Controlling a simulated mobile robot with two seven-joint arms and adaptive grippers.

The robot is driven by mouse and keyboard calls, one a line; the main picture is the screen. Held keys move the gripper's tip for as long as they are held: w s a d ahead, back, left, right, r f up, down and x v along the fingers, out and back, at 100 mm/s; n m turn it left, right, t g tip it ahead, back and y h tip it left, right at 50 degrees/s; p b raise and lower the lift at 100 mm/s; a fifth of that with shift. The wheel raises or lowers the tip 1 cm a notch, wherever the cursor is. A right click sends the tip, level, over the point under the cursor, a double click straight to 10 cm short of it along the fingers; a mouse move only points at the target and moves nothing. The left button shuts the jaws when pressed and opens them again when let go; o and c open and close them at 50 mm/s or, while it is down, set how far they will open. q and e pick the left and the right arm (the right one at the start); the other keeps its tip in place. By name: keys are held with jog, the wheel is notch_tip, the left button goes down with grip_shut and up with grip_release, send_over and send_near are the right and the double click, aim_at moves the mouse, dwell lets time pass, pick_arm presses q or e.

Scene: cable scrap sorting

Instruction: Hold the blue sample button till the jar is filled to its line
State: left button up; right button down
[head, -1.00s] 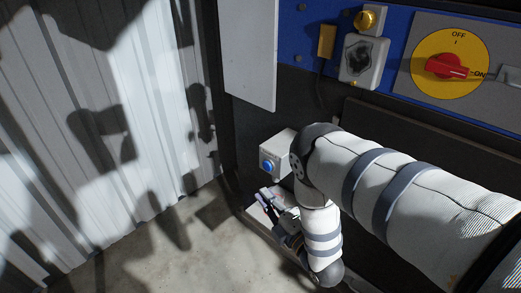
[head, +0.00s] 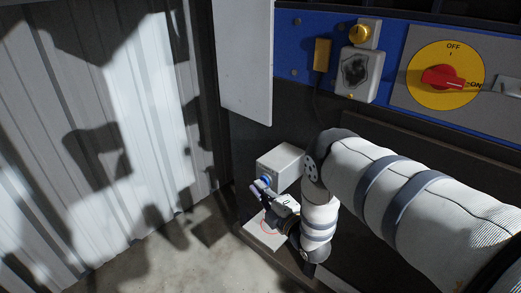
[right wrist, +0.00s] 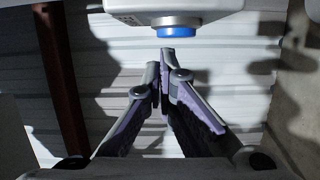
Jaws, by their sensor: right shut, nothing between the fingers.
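The blue sample button (head: 265,181) is on the front of a white box (head: 282,165) low on the dark machine. It also shows at the top of the right wrist view (right wrist: 178,31). My right gripper (head: 258,188) is shut and empty, with its fingertips close to the button. In the right wrist view the fingertips (right wrist: 166,56) are just below the button, with a small gap showing in the picture. I cannot tell contact. My left gripper is not in view.
A blue panel above carries a red switch on a yellow disc (head: 445,77), a yellow knob (head: 367,33) and a grey box (head: 360,73). A corrugated wall (head: 125,120) stands at left. The concrete floor (head: 185,262) there is clear.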

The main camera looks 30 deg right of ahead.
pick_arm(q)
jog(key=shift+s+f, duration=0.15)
pick_arm(e)
jog(key=shift+w+d+f, duration=0.1)
jog(key=shift+w+d, duration=0.15)
jog(key=shift+d, duration=0.6)
dwell(2.4)
